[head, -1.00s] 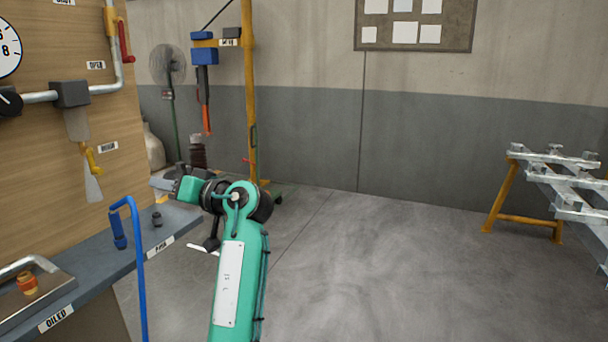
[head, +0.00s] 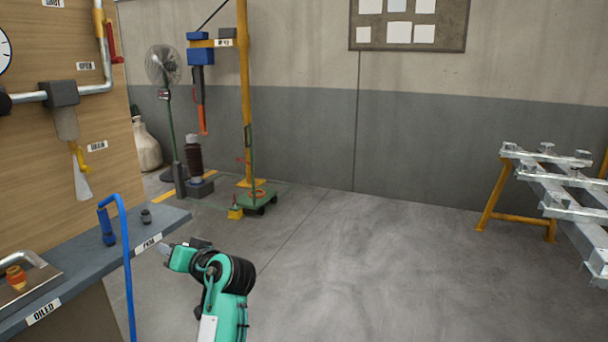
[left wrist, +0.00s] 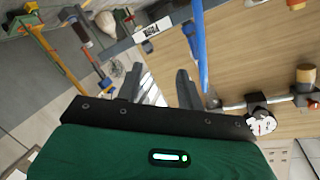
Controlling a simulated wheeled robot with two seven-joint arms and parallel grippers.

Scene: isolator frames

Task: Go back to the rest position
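My left gripper (head: 167,250) is in the lower left of the head view, just right of the workbench's front edge. It points left toward the bench. In the left wrist view its two fingers (left wrist: 168,82) stand apart with nothing between them. My green arm comes up from the bottom of the head view. My right gripper is in neither view.
The workbench (head: 92,259) carries a blue hose (head: 126,245), a small dark fitting (head: 146,216) and a tray (head: 45,277). A metal frame (head: 565,180) is at the right. The middle floor is clear.

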